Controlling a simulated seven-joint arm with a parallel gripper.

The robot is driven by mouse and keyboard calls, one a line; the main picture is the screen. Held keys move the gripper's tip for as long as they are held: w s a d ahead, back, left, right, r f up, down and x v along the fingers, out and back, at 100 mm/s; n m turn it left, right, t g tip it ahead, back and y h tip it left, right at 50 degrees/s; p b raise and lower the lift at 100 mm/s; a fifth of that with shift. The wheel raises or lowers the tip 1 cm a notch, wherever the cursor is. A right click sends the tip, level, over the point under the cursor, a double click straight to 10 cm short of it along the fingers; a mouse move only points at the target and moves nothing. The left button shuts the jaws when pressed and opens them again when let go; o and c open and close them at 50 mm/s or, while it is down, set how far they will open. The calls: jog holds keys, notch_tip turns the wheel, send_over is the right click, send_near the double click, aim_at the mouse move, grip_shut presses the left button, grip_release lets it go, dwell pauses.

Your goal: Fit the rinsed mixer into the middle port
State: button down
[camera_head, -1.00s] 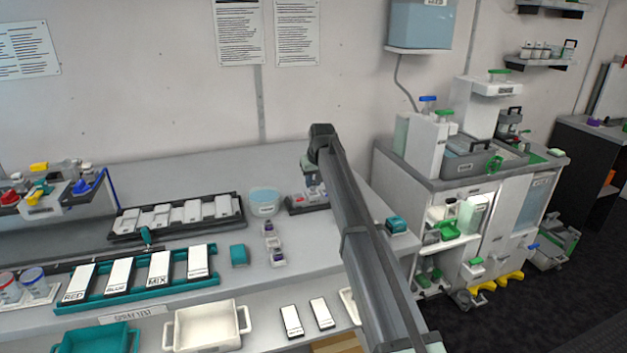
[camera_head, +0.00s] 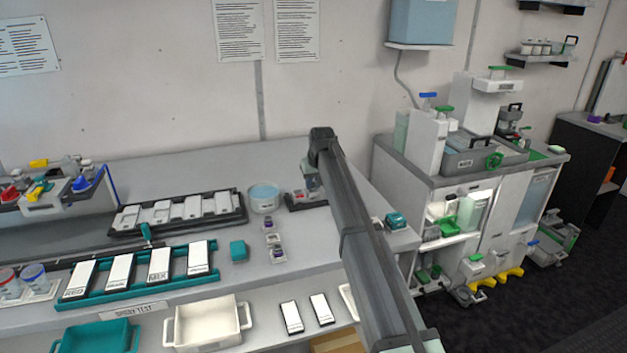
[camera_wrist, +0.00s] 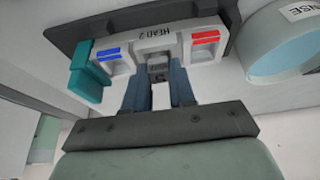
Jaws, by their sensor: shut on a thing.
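In the wrist view, a grey-white block marked HEAD 2 (camera_wrist: 152,46) has a blue-marked port on the left, a red-marked port on the right and a middle port between them. My gripper (camera_wrist: 158,78) is at the middle port. Its fingers are shut on a small grey piece, the mixer (camera_wrist: 158,71), of which little shows between the tips. It is in line with the middle port, but I cannot tell how deep it sits. In the head view, the block (camera_head: 303,199) is at the back right of the bench, partly behind my arm.
A round rinse bowl (camera_head: 264,197) stands just beside the block; it also shows in the wrist view (camera_wrist: 286,48). A teal piece (camera_wrist: 90,73) is at the block's left end in the wrist view. Small bottles (camera_head: 272,240) and a teal box (camera_head: 238,251) stand in front.

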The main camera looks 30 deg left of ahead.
jog(key=shift+c, duration=2.3)
grip_release()
jog(key=shift+r, duration=0.15)
jog(key=shift+r, duration=3.85)
